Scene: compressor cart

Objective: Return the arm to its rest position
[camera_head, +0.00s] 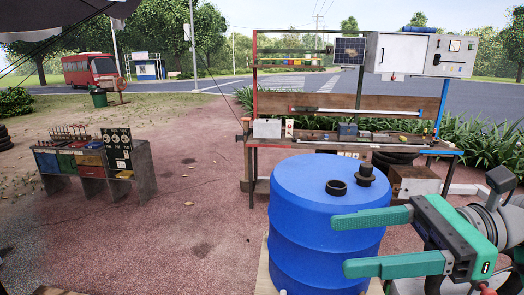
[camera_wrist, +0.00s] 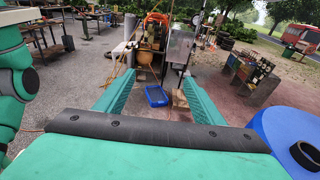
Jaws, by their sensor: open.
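My green gripper (camera_head: 368,243) is at the lower right of the head view, in front of the blue barrel (camera_head: 312,190). Its two fingers point left and stand wide apart with nothing between them. In the wrist view the fingers of my gripper (camera_wrist: 160,92) reach forward from a black bar, open and empty. The blue barrel (camera_wrist: 290,140) is at the right edge there, beside the gripper. The barrel has a black ring (camera_head: 336,187) and a black cap (camera_head: 366,174) on its top. I cannot tell whether a finger touches the barrel.
A workbench (camera_head: 350,143) with a control box (camera_head: 420,54) stands behind the barrel. A low rack with coloured bins (camera_head: 92,165) is at the left. A blue tray (camera_wrist: 157,96) lies on the ground ahead in the wrist view. The reddish ground between rack and barrel is mostly clear.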

